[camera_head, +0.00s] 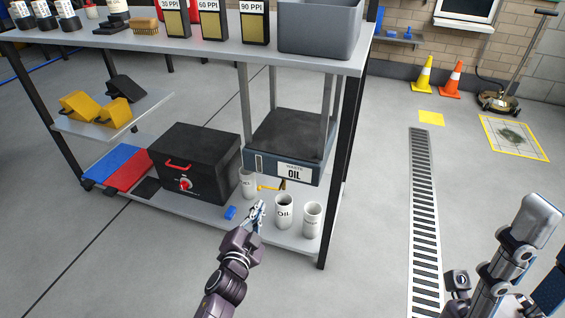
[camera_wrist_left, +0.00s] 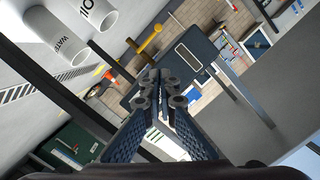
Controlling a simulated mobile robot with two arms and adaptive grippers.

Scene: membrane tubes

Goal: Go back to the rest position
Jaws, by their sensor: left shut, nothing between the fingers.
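My left gripper (camera_head: 259,208) is low in front of the shelf's bottom board, close to the white tubes. Its fingers are shut with nothing between them; in the left wrist view the fingertips (camera_wrist_left: 160,85) meet. One white tube (camera_head: 247,184) stands behind and left of the gripper. The tube labelled Oil (camera_head: 284,211) stands to its right, and another white tube (camera_head: 312,219) is further right. The wrist view shows a tube reading WATER (camera_wrist_left: 57,37) and one reading OIL (camera_wrist_left: 97,14). Links of my right arm show at lower right; its gripper does not show.
The metal shelf (camera_head: 200,45) carries a grey bin (camera_head: 319,32) on top. A black box (camera_head: 190,160) and a waste oil container (camera_head: 290,150) are below. A blue piece (camera_head: 230,212) lies near the gripper. The floor right of the shelf is open beside a drain grate (camera_head: 423,215).

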